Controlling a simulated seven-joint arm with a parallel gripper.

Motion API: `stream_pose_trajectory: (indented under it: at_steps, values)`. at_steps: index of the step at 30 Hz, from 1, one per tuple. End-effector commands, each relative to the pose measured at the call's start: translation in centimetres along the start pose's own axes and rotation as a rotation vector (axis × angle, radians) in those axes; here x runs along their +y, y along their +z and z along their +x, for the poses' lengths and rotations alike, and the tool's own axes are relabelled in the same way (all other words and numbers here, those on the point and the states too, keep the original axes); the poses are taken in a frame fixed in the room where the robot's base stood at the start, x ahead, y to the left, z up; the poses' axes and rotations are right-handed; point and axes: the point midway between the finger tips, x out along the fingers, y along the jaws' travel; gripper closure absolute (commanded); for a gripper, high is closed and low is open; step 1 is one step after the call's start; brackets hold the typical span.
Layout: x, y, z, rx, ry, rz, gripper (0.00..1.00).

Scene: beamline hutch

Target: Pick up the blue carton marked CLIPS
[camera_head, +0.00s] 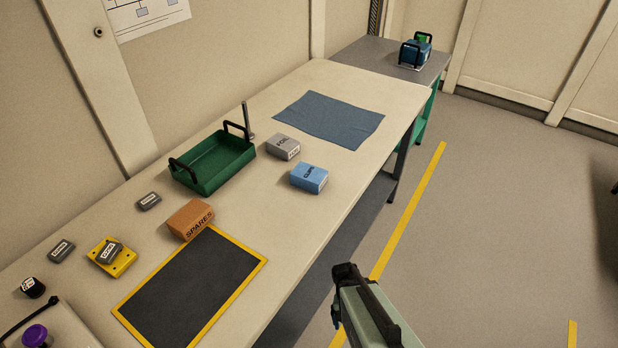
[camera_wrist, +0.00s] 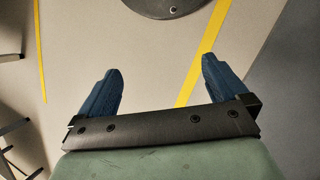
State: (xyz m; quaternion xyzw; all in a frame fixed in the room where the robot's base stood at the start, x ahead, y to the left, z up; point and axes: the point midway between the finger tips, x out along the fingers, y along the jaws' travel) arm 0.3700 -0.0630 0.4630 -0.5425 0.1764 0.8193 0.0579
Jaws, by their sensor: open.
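The blue carton (camera_head: 309,177) marked CLIPS lies flat on the cream table (camera_head: 285,240), near its right edge, in the head view. Its top and front faces show, and nothing covers it. In the wrist view my gripper (camera_wrist: 160,82) is open and empty, its two blue fingers spread apart over the floor. In the head view my arm's end is at the bottom, off the table's right side, well apart from the carton. The carton does not show in the wrist view.
A grey carton (camera_head: 283,147) stands just behind the blue one. A green tray (camera_head: 215,163) with black handles is to the left. An orange SPARES carton (camera_head: 190,219) and a yellow-edged black mat (camera_head: 190,290) are nearer. A blue cloth (camera_head: 330,118) lies behind.

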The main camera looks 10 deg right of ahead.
Motion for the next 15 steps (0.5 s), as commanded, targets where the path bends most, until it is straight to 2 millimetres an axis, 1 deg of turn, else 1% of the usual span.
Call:
stream_pose_trajectory:
  at_steps: [1, 6, 11, 15]
  values:
    - [0.7, -1.9, -1.3, 0.030, 0.005, 0.053, 0.00]
    - [3.5, -6.7, -5.4, 0.120, 0.024, 0.238, 0.00]
    - [6.8, -10.7, -9.6, 0.207, 0.036, 0.415, 0.00]
    - [10.2, -13.8, -13.5, 0.283, 0.042, 0.574, 0.00]
